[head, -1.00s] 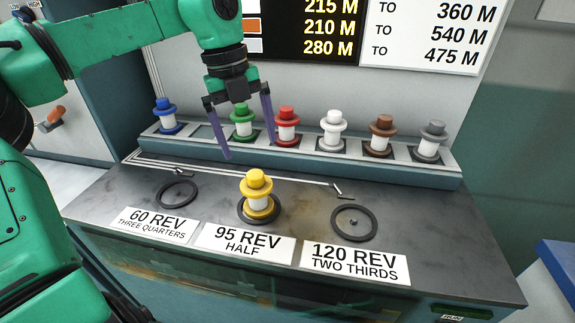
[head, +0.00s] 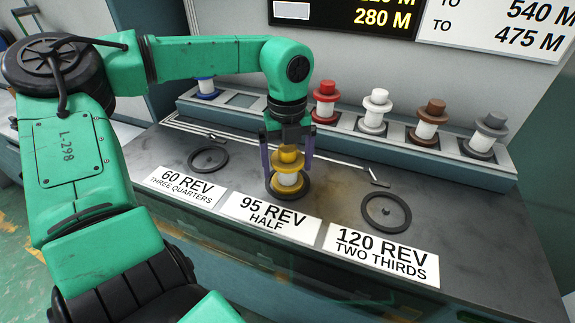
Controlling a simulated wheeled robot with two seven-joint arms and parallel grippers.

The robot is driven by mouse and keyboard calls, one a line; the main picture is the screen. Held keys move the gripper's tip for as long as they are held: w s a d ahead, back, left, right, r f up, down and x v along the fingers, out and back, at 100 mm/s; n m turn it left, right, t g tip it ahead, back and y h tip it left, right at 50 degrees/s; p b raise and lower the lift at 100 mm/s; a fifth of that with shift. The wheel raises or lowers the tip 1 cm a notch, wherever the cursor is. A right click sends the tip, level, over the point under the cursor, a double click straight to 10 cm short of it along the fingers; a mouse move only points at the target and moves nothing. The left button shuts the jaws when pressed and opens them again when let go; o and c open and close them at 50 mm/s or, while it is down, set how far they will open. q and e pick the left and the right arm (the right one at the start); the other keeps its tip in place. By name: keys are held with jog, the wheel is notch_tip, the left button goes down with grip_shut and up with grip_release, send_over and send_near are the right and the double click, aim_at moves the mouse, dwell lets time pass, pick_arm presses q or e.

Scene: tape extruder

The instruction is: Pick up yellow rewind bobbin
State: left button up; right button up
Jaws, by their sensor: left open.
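The yellow rewind bobbin (head: 287,180) stands upright on the middle black ring (head: 303,190), behind the "95 REV HALF" label. It has a yellow top, a pale middle and a yellow lower flange. My left gripper (head: 288,166) is open and points down over the bobbin, one purple finger on each side of its top. I cannot tell whether the fingers touch it. The gripper body hides part of the rack behind. My right gripper is not in view.
A rack (head: 350,128) along the back holds a red bobbin (head: 325,102), a white one (head: 374,110), a brown one (head: 429,118), a grey one (head: 487,132) and a blue one (head: 206,88). Empty rings lie left (head: 209,159) and right (head: 386,212) on the dark bench.

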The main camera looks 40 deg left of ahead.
pick_arm(q)
jog(key=c, duration=1.3)
notch_tip(320, 180, up, 20)
jog(key=p, duration=0.3)
jog(key=shift+r, duration=0.1)
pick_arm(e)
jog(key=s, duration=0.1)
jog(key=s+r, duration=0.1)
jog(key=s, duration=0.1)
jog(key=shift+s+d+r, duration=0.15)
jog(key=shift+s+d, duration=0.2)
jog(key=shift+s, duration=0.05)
